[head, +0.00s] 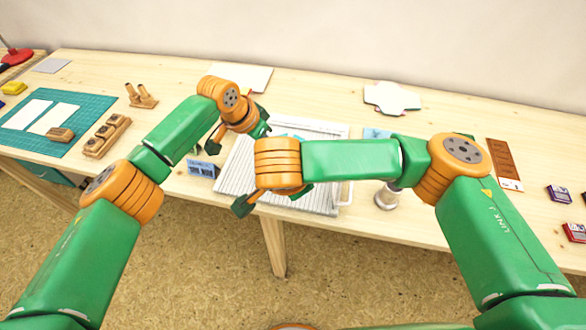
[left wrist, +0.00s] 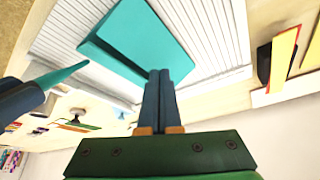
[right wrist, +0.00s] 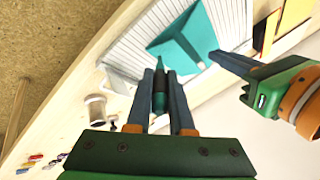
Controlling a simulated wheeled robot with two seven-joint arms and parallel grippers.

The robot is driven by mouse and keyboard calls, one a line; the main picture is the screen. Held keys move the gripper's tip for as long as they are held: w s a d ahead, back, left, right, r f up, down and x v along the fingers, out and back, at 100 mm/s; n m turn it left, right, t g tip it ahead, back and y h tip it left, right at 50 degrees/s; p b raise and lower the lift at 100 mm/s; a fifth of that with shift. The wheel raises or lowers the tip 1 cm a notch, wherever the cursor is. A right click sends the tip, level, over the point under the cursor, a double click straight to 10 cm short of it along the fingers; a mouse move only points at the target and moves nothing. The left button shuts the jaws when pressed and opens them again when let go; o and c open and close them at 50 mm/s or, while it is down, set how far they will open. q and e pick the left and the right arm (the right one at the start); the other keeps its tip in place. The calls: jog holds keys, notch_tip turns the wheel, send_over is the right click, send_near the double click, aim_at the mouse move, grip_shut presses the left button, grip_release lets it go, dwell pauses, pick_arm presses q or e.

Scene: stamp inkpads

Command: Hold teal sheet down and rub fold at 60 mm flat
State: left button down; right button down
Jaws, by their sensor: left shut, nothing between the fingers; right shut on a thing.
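The teal sheet (left wrist: 142,38) lies on a white ribbed board (head: 232,172). In the left wrist view a darker teal band runs along one side of it; in the right wrist view the sheet (right wrist: 180,52) shows lighter and darker faces. My left gripper (left wrist: 160,73) is shut and empty, its tips at the sheet's edge; contact is unclear. My right gripper (right wrist: 160,75) is shut on a dark green pen-like tool (right wrist: 159,92) with a teal tip (left wrist: 66,75). The tip points toward the sheet, apparently short of it. In the head view my arms hide most of the sheet.
A small blue-grey holder (head: 201,169) stands left of the board. A pale cylindrical jar (head: 387,196) stands to its right. A teal cutting mat (head: 88,110) and a wooden stamp rack (head: 107,136) are further left. Inkpads (head: 559,194) lie far right. Both grippers are close together over the board.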

jog(key=w+d, duration=0.3)
jog(key=w, duration=0.9)
jog(key=s+a, duration=0.1)
jog(key=s, duration=0.3)
jog(key=s+a, duration=0.1)
jog(key=s, duration=0.3)
jog(key=s+a, duration=0.1)
jog(key=s, duration=0.4)
jog(key=shift+s+a, duration=0.1)
